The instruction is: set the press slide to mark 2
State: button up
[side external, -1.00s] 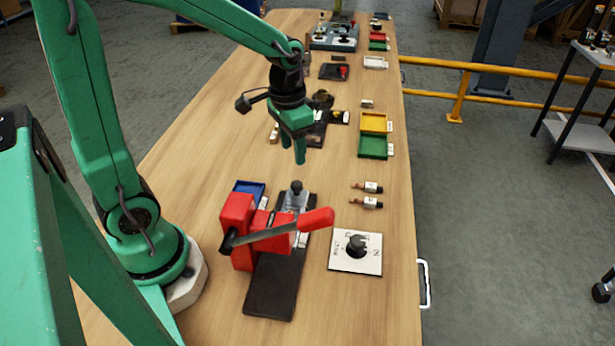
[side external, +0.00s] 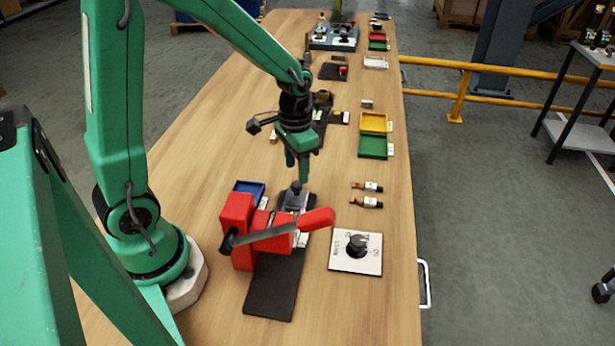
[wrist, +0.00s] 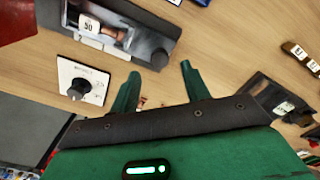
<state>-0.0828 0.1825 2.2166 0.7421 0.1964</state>
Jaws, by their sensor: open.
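The red press (side external: 238,212) stands on a black base plate (side external: 272,290), its lever ending in a red handle (side external: 317,219). The grey press slide (side external: 294,201) carries a dark knob (side external: 297,187) at the far side of the press. The slide's marks are too small to read. My gripper (side external: 297,178) is open and empty, its fingertips just above or beside the knob; I cannot tell whether they touch it. In the wrist view the open fingers (wrist: 158,85) point toward the press base, with a label reading 50 (wrist: 89,25) at upper left.
A white dial plate (side external: 345,264) with a black knob lies right of the press. A blue tray (side external: 249,187) sits behind it. Two small labelled bottles (side external: 367,187), and yellow (side external: 374,122) and green (side external: 373,147) trays, line the table's right side. Bare wood lies between.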

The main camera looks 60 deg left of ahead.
aim_at(297, 183)
jog(key=shift+f, duration=2.05)
grip_shut()
